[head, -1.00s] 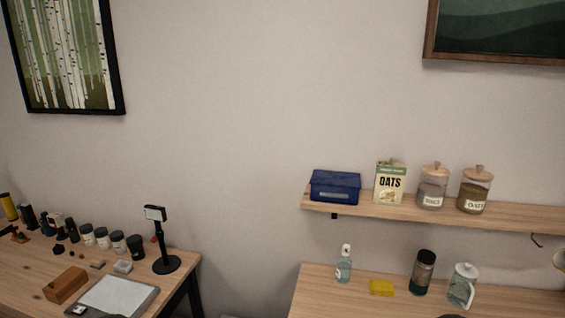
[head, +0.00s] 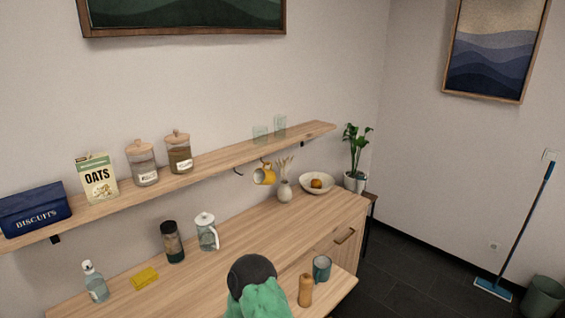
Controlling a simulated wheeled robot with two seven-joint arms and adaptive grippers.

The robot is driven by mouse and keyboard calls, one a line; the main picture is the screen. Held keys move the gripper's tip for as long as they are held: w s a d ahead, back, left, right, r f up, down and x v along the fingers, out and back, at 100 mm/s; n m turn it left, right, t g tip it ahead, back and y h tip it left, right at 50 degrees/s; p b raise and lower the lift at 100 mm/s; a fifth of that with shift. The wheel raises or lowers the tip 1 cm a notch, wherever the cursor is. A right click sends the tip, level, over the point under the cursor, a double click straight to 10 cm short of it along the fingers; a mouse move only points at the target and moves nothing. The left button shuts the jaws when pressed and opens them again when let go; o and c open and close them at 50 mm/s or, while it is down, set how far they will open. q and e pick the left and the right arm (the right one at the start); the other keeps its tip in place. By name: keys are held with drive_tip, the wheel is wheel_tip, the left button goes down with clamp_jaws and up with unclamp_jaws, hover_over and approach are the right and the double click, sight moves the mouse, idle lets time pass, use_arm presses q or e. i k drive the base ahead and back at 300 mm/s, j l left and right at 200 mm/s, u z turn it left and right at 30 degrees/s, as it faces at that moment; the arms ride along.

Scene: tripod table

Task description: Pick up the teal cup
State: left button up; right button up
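The teal cup (head: 322,268) stands upright near the bottom of the head view, right of centre. It is on a light wooden surface (head: 337,287), close to its right edge. A tan wooden bottle-shaped object (head: 305,290) stands just left of it and slightly nearer. Neither of my grippers is in view.
A dark rounded shape above green crumpled material (head: 260,298) stands left of the cup. The counter (head: 240,232) behind holds a glass pitcher (head: 207,232), a dark-lidded jar (head: 172,242) and a bowl (head: 317,183).

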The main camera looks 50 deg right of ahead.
sight(321, 264)
drive_tip(key=z, duration=0.95)
